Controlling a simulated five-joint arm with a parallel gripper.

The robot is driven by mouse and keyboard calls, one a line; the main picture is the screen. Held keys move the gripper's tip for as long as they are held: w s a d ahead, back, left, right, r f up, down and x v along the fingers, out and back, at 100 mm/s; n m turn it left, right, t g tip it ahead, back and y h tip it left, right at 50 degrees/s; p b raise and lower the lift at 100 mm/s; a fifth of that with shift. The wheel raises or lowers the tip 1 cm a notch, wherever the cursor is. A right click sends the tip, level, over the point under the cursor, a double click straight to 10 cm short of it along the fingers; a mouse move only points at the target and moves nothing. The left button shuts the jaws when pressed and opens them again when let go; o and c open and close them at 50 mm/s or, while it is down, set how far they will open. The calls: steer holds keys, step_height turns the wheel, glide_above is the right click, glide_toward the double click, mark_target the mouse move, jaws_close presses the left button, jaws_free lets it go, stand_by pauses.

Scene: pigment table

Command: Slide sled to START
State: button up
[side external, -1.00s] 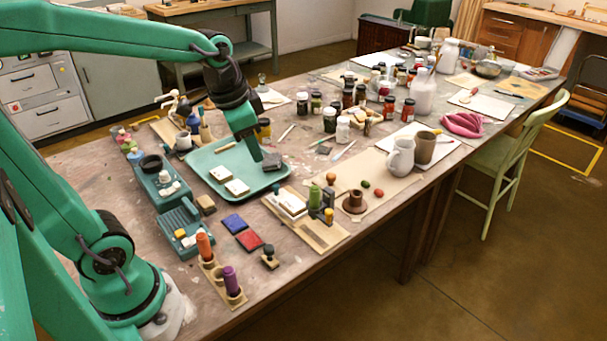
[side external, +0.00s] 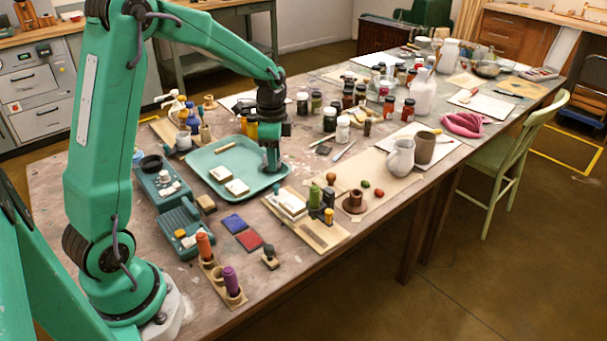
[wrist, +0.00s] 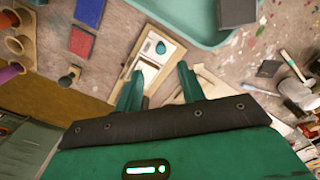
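A pale wooden board (side external: 322,238) lies right of the tray in the side view. It carries white blocks (side external: 291,200), a green-knobbed piece (side external: 314,197) and a dark piece with yellow (side external: 328,214). I cannot tell for certain which part is the sled, and no START lettering is readable. In the wrist view the board (wrist: 184,50) lies beneath my gripper, with a green knob (wrist: 161,47) on its pale top. My gripper (wrist: 157,79) is open, its two green fingers apart with nothing held. In the side view my gripper (side external: 271,168) points down over the tray's right edge.
The teal tray (side external: 207,158) holds two white-topped blocks. Blue (side external: 233,222) and red (side external: 249,240) pads lie nearby. A brown stand (side external: 354,204) and white jug (side external: 401,157) stand right of the board.

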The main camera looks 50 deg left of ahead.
mark_target(276, 185)
steer(key=shift+a+f, duration=0.1)
steer(key=shift+f, duration=0.1)
steer(key=shift+f, duration=0.1)
steer(key=shift+f, duration=3.75)
jaws_close()
